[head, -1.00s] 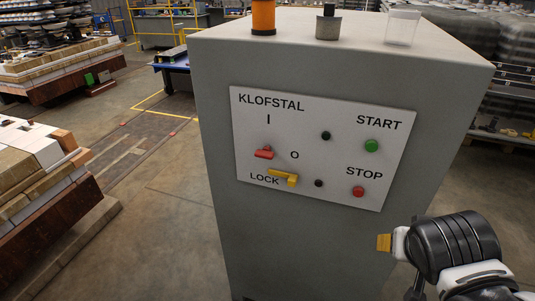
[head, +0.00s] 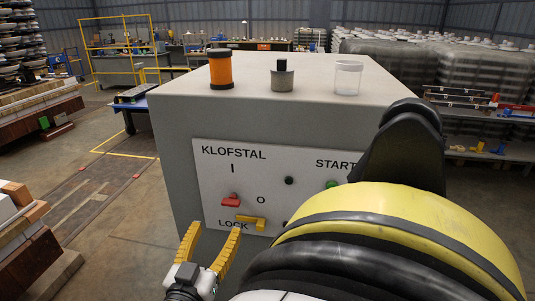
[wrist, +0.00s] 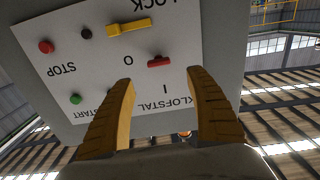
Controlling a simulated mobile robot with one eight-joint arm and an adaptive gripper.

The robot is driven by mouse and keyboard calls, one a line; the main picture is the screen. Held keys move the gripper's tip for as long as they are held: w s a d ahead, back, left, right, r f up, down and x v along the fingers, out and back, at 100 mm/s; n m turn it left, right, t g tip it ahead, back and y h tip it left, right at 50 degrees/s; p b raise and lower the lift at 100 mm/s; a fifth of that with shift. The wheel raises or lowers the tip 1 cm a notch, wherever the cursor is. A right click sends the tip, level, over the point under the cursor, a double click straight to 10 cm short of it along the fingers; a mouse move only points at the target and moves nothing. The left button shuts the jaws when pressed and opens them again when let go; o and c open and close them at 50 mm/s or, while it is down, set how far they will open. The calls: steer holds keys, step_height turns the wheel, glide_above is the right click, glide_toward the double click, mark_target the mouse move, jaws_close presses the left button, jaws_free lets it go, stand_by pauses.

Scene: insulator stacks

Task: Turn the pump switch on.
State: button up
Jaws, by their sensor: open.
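The control panel (head: 210,170) on the grey cabinet is labelled KLOFSTAL. A red switch handle (head: 231,200) sits below the "I" mark and left of the "O". A yellow lever (head: 250,221) by the word LOCK is just below it. My gripper (head: 213,232) has its two yellow fingers spread and empty, low in front of the panel. In the wrist view, upside down, the red handle (wrist: 159,61) shows just beyond and between the fingertips (wrist: 160,76), apparently not touched. The yellow lever (wrist: 128,27) lies farther out.
My arm hides the panel's lower right in the head view. The wrist view shows the green START button (wrist: 75,99) and red STOP button (wrist: 46,47).

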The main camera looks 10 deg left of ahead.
mark_target(230, 205)
steer(key=w, duration=0.3)
steer(key=w+b, duration=0.1)
steer(key=w, duration=0.3)
steer(key=w+d+b, duration=0.1)
steer(key=w, duration=0.2)
steer(key=shift+w, duration=0.15)
steer(key=c, duration=1.2)
